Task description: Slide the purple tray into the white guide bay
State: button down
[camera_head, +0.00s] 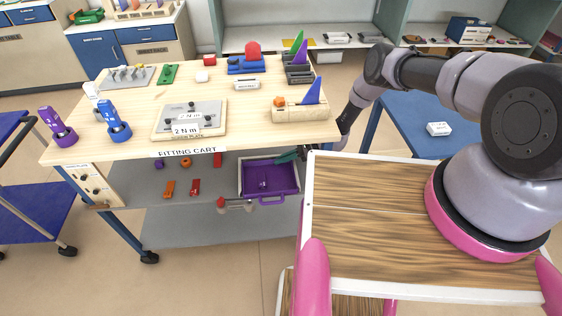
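The purple tray (270,197) is on the grey lower shelf of the fitting cart, toward its right end. It is shallow and open on top, with a handle loop at its front and a small purple item inside. My arm reaches down past the right end of the cart top. My gripper is mostly hidden there; a dark teal piece (288,156) at the tray's back right corner may be its fingertip. I cannot tell whether it touches the tray or is open. I cannot make out a white guide bay for certain.
The wooden cart top (140,140) overhangs the shelf and carries fixtures and screwdrivers. Red and orange blocks (169,188) and a red-knobbed clamp (235,205) are left of the tray. The grey lower shelf (190,228) is clear in front. A blue table (420,115) stands at right.

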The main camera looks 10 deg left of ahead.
jog(key=c, duration=1.5)
grip_release()
jog(key=shift+w, duration=0.25)
jog(key=o, duration=0.5)
jog(key=shift+o, duration=0.2)
jog(key=shift+w+r, duration=0.1)
